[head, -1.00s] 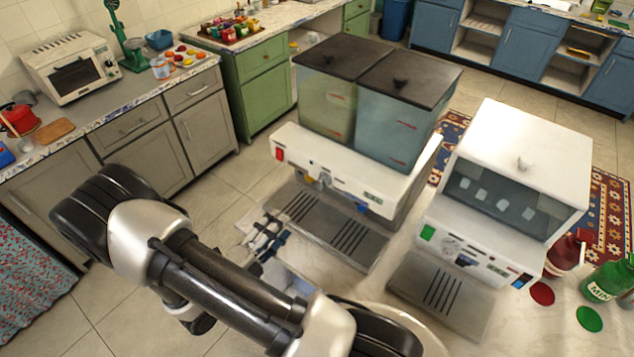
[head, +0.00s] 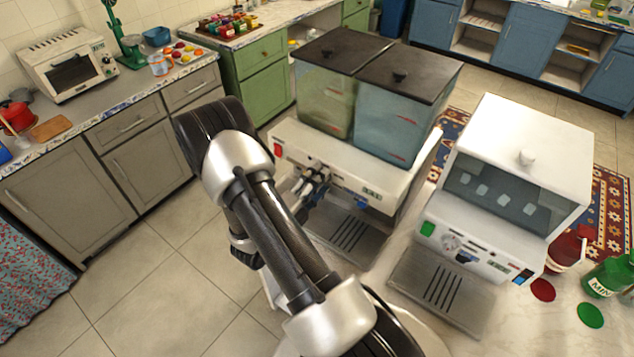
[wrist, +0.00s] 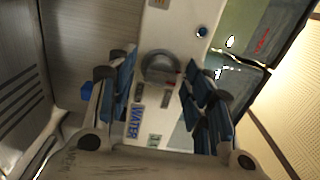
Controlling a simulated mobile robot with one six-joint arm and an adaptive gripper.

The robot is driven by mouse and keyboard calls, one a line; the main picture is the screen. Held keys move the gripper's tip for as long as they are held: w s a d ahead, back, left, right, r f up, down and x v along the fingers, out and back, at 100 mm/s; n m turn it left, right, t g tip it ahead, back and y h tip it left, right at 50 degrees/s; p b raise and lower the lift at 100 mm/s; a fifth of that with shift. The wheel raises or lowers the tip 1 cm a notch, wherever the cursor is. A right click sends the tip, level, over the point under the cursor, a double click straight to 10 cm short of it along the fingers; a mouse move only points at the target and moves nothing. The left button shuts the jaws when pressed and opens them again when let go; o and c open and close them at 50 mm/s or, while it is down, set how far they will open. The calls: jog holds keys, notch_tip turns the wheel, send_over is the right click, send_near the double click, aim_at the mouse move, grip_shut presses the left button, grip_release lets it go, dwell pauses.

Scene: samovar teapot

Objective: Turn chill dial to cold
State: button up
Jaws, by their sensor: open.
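The two-tank drink dispenser (head: 385,190) has a white front panel with a red switch (head: 277,151) at its left end. My gripper (head: 318,178) is at this panel and hides part of it. In the wrist view, a round grey dial (wrist: 160,66) sits on the white panel. My open gripper (wrist: 163,82) has its blue-padded fingers on either side of the dial, with visible gaps. I cannot tell how deep the fingertips reach. A blue WATER label (wrist: 133,121) is below the dial. The dial's setting and markings are too small to read.
A drip tray (head: 340,240) juts out below the panel. A white machine (head: 510,190) with a green switch and its own dial (head: 450,242) stands to the right. Red and green bottles (head: 605,276) stand beyond it. Open floor lies to my left.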

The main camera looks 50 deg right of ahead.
jog(key=shift+d, duration=0.1)
jog(key=shift+c, duration=0.4)
jog(key=c, duration=1)
